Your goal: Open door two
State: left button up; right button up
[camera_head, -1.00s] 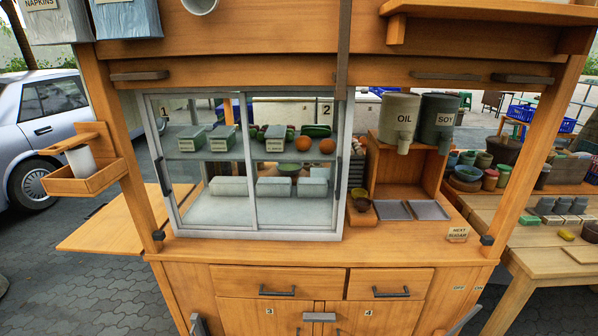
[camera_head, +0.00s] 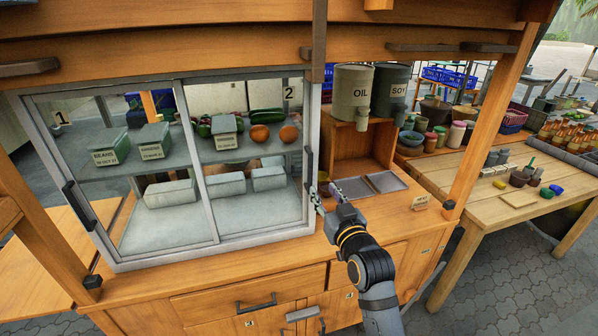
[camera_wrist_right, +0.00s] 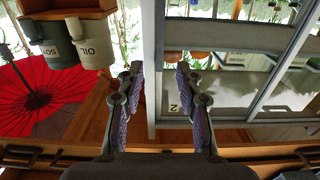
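Door two is the right sliding glass pane (camera_head: 255,160) of the white-framed cabinet, marked with a label 2 (camera_head: 289,93). It is shut, with a dark vertical handle (camera_head: 308,170) on its right edge. My right gripper (camera_head: 322,196) is at that right edge, close to the handle's lower end; whether it touches is unclear. In the right wrist view, which looks upside down, the gripper (camera_wrist_right: 158,84) is open and empty, its fingers on either side of the cabinet's white edge post (camera_wrist_right: 150,60). The handle is not clearly visible there. My left gripper is out of view.
Door one (camera_head: 120,180) is left of door two, with its own dark handle (camera_head: 79,205). Oil (camera_head: 353,90) and soy (camera_head: 391,88) dispensers stand right of the cabinet above metal trays (camera_head: 385,182). A wooden post (camera_head: 490,110) rises on the right.

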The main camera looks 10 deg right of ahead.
aim_at(311, 171)
jog(key=w+p, duration=0.2)
jog(key=w, duration=0.8)
jog(key=shift+w+a, duration=0.15)
jog(key=shift+a, duration=0.05)
grip_shut()
